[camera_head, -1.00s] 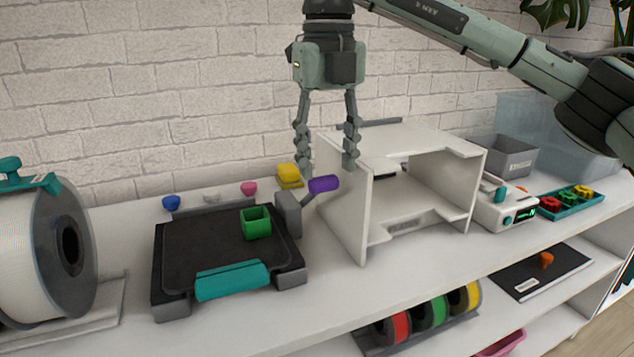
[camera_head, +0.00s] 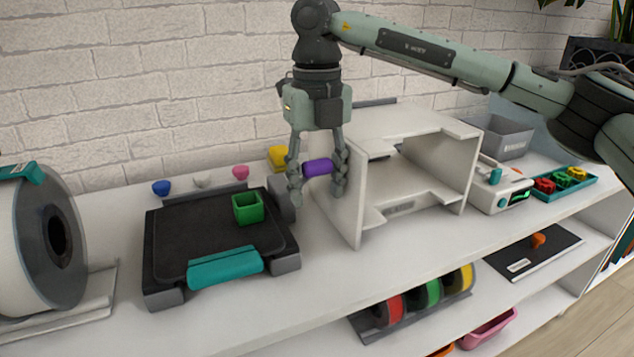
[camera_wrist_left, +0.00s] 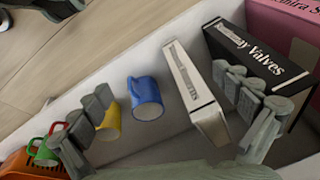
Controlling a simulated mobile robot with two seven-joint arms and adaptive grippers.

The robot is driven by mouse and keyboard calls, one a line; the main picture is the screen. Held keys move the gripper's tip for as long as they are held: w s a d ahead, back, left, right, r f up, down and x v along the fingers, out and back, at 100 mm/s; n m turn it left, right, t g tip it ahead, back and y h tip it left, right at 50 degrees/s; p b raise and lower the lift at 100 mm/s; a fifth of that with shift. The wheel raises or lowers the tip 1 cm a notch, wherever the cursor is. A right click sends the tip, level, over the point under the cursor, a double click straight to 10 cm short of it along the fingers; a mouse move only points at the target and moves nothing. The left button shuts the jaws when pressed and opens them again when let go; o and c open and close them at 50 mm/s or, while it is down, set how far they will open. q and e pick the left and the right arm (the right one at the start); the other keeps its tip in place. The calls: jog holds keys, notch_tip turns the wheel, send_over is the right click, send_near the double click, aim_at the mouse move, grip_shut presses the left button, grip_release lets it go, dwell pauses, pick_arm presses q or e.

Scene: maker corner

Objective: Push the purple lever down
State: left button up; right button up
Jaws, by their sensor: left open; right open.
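The purple lever (camera_head: 317,167) is a short purple cylinder on a grey mount at the right side of the black printer bed (camera_head: 215,245). My right gripper (camera_head: 318,193) comes down from above with its fingers open. One finger is on each side of the purple cylinder, and I cannot tell whether they touch it. The lever's grey stem is mostly hidden behind the left finger. My left gripper (camera_wrist_left: 165,130) shows only in the left wrist view, open, with its fingers apart above a shelf of mugs and boxes.
A green cube-shaped cup (camera_head: 248,208) sits on the bed and a teal bar (camera_head: 225,267) is at its front. The white enclosure (camera_head: 352,205) stands close to the right of the lever. A filament spool (camera_head: 25,250) is at left. A blue mug (camera_wrist_left: 146,97) is below the left gripper.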

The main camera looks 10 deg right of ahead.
grip_shut()
jog(key=shift+w+r, duration=0.1)
jog(key=shift+r, duration=0.05)
dwell(0.5)
